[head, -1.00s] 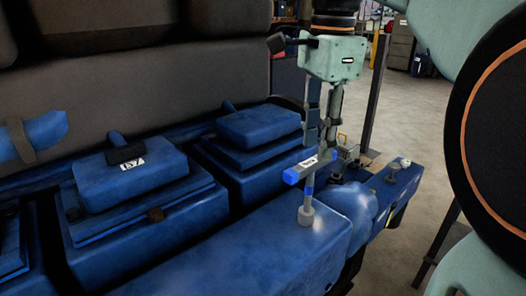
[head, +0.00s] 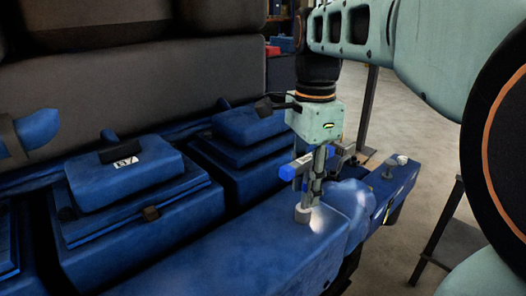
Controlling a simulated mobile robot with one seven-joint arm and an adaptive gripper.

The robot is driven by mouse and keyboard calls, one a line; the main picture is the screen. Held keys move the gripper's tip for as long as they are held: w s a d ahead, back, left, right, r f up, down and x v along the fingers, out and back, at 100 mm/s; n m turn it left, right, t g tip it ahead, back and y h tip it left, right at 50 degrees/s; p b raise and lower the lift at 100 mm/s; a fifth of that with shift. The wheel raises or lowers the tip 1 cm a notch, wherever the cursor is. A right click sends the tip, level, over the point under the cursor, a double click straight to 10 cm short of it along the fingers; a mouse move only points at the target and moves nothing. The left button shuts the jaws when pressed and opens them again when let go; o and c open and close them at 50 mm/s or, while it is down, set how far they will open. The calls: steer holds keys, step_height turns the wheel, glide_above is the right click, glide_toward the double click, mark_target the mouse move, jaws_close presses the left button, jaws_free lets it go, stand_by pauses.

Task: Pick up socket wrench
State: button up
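The socket wrench (head: 289,172) is a T-shaped tool with a blue-ended grey handle. It stands roughly upright, its pale round socket (head: 303,214) at the top surface of the blue engine block (head: 245,240). My gripper (head: 317,178) points down from above, with its grey fingers at the wrench's handle and upper shaft. The fingers hide part of the handle and shaft. I cannot tell whether they touch the wrench or are closed on it.
Blue raised covers (head: 125,185) stand along the block at left, one with a white label. A grey knob (head: 402,160) sits on the block's right end. A dark stand (head: 450,245) is at right. Concrete floor is open beyond it.

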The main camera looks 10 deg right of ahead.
steer(key=shift+f, duration=0.75)
jaws_close()
